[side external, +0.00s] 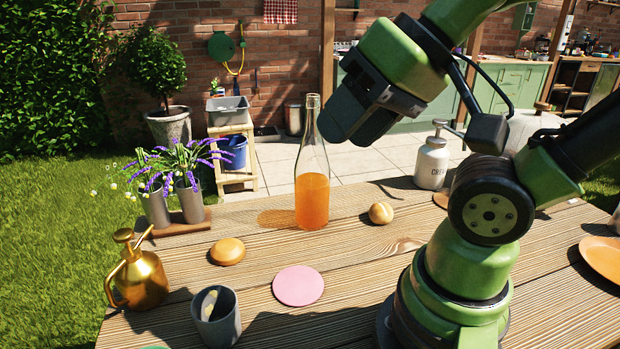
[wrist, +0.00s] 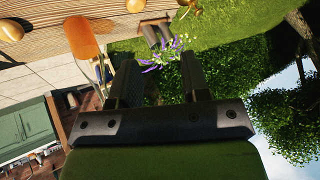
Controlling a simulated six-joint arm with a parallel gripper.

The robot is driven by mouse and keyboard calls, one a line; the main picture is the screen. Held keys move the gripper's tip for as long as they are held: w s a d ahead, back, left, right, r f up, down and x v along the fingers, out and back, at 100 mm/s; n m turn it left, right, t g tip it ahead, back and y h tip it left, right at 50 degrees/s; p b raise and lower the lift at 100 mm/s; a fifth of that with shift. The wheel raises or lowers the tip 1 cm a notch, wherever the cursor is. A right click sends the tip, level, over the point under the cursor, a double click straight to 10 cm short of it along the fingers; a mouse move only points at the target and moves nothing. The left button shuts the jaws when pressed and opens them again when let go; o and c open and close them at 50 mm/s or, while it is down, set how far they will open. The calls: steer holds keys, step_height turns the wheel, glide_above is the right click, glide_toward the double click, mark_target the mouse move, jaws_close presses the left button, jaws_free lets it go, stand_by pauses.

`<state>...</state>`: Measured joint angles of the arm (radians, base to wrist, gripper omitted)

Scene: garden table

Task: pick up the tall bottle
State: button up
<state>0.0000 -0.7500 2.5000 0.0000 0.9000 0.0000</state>
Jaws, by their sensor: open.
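The tall bottle (side external: 312,190) stands upright on the wooden table. It is clear glass, about half full of orange liquid, with a narrow neck. My gripper (side external: 345,125) is in the air to the right of the bottle's neck, close to it in the side view; whether they touch cannot be told there. In the wrist view the bottle (wrist: 84,42) lies left of my gripper (wrist: 156,75), clear of the fingers. The two fingers are apart with nothing between them.
On the table (side external: 365,260) are a round bun (side external: 381,213), a flat bun (side external: 227,251), a pink disc (side external: 298,286), a grey cup (side external: 216,317), a brass sprayer (side external: 137,275), lavender pots (side external: 172,205), a white dispenser (side external: 432,163) and an orange plate (side external: 604,256).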

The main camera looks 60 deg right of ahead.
mark_target(309, 176)
stand_by(0.4)
steer(key=o, duration=1.1)
steer(key=w+d+f+n+g+h, duration=0.1)
steer(key=w+d+f+n+h, duration=0.4)
steer(key=d+f+n, duration=0.2)
steer(key=w+d+f+n+g+h, duration=0.1)
steer(key=w+d+f+n+h, duration=0.3)
steer(key=n, duration=0.6)
steer(key=w+d+f+n+h, duration=0.5)
steer(key=w+d+f+n, duration=0.2)
steer(key=d+f+n, duration=0.1)
steer(key=shift+w+d+f+n+g+h, duration=0.2)
steer(key=shift+d+f, duration=0.2)
steer(key=shift+d, duration=0.3)
steer(key=shift+w+d+f+n+g+h, duration=0.1)
steer(key=shift+d+f+n+g, duration=0.1)
steer(key=shift+d+f, duration=0.35)
